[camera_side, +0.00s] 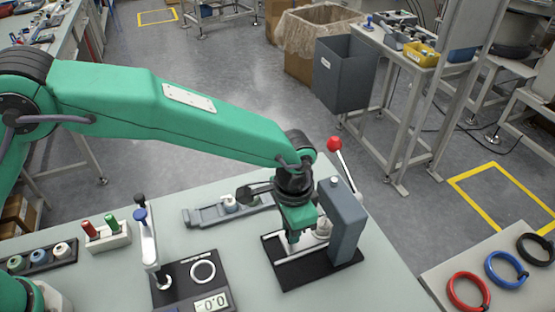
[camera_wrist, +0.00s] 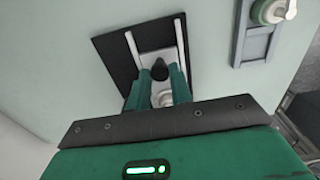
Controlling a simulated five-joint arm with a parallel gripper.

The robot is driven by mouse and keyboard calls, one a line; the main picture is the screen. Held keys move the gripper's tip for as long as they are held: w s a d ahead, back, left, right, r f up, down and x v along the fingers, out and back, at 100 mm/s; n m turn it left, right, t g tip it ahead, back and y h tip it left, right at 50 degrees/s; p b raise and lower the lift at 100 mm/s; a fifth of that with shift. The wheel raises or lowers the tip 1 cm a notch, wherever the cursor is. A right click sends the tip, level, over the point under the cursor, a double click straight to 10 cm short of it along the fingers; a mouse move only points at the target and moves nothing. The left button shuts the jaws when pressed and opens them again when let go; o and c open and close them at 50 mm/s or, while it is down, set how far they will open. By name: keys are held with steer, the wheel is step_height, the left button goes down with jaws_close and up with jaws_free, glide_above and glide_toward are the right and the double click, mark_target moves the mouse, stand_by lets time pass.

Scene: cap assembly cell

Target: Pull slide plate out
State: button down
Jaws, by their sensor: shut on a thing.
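The press (camera_side: 345,222) stands on a black base (camera_side: 287,280) near the right of the bench, with a red-balled lever (camera_side: 334,144) raised. The slide plate (camera_wrist: 157,58) lies between two pale rails on that black base, as the wrist view shows. My gripper (camera_side: 292,243) points down at the front of the press; its green fingers (camera_wrist: 160,82) are shut on the dark knob (camera_wrist: 160,69) of the slide plate. My gripper hides part of the slide plate in the side view.
A grey rail (camera_side: 203,217) with pale round parts lies behind the press. A gauge unit (camera_side: 190,284) with a blue-knobbed lever stands to the left. A holder (camera_side: 107,237) with red and green pieces is farther left.

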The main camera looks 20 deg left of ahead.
steer(key=shift+s+a, duration=3)
steer(key=c, duration=1.3)
jaws_free()
steer(key=shift+o, duration=0.2)
steer(key=shift+r, duration=0.15)
step_height(320, 180, up, 8)
steer(key=shift+f, duration=0.2)
